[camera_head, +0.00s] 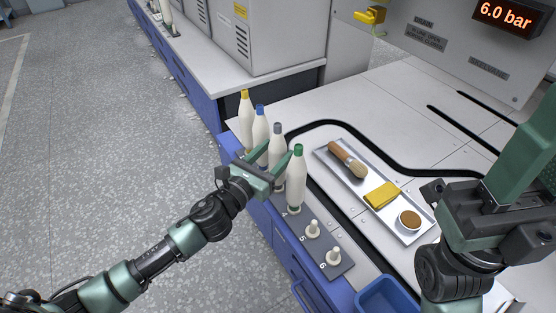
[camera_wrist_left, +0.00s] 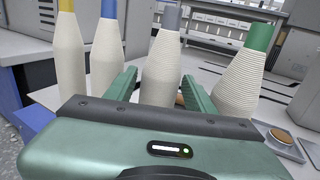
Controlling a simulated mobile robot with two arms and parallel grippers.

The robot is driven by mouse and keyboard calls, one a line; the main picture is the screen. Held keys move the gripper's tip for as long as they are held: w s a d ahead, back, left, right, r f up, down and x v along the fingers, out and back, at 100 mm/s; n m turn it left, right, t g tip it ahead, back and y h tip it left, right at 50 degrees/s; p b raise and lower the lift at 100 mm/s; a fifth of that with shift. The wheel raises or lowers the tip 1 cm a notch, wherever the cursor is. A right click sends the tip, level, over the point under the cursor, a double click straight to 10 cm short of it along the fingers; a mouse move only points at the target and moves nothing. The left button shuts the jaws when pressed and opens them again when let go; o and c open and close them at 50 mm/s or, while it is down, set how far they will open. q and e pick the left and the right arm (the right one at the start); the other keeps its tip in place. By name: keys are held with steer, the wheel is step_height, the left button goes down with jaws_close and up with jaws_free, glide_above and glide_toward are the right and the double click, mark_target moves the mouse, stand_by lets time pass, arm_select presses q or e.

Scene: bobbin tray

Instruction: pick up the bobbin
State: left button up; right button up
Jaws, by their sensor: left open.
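Several white wound bobbins stand upright in a row on a grey peg rack (camera_head: 338,271), with yellow (camera_head: 246,120), blue (camera_head: 260,130), grey (camera_head: 278,130) and green (camera_head: 297,180) tops. My left gripper (camera_head: 279,150) is open, with its fingers either side of the grey-topped bobbin; nothing is gripped. In the left wrist view, the grey-topped bobbin (camera_wrist_left: 163,65) shows between the two fingers (camera_wrist_left: 160,88), and the green-topped one (camera_wrist_left: 243,75) stands right of them. Whether the fingers touch a bobbin is unclear. My right arm is at the right; its jaw state cannot be made out.
A blue bin (camera_head: 385,297) sits at the front. Bobbins stand close on both sides of the gripper.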

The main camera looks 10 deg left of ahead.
arm_select(q)
steer(key=shift+x, duration=0.75)
jaws_close()
